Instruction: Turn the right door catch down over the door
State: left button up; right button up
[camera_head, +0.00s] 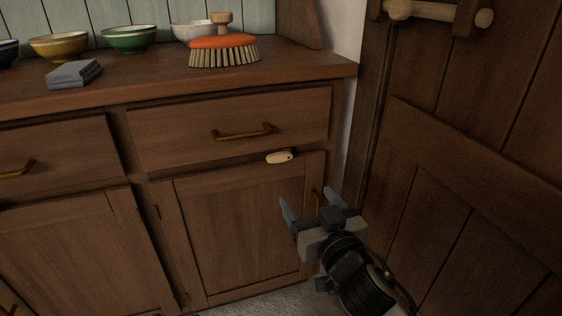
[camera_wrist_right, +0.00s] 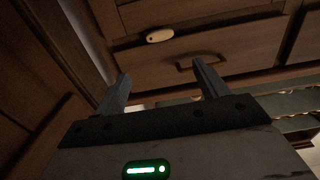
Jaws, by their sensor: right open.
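The right door catch (camera_head: 279,157) is a small pale oblong piece with a dark pivot dot near its right end. It lies about level on the rail between the drawer and the right cupboard door (camera_head: 235,230), which looks shut. In the right wrist view the catch (camera_wrist_right: 159,35) shows beyond the fingers, near the top. My right gripper (camera_head: 310,203) is open and empty, in front of the door's right side, lower than the catch and apart from it. The wrist view also shows its two spread fingers (camera_wrist_right: 162,80).
A drawer with a brass handle (camera_head: 242,133) sits above the catch. The worktop (camera_head: 150,83) holds an orange brush (camera_head: 223,42), folded grey cloths (camera_head: 74,74) and several bowls. A large plank door (camera_head: 480,150) stands close on the right.

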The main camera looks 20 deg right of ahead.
aim_at(280, 157)
jog(key=w+b, duration=0.1)
jog(key=w, duration=0.3)
jog(key=w+b, duration=0.1)
jog(key=w, duration=0.9)
jog(key=shift+a+b, duration=0.25)
jog(key=shift+b, duration=0.15)
pick_arm(q)
jog(key=shift+d+r+n+t+h, duration=0.4)
jog(key=shift+r+n+h, duration=0.1)
jog(key=shift+r+h, duration=0.15)
pick_arm(e)
jog(key=shift+w, duration=0.65)
jog(key=c, duration=1)
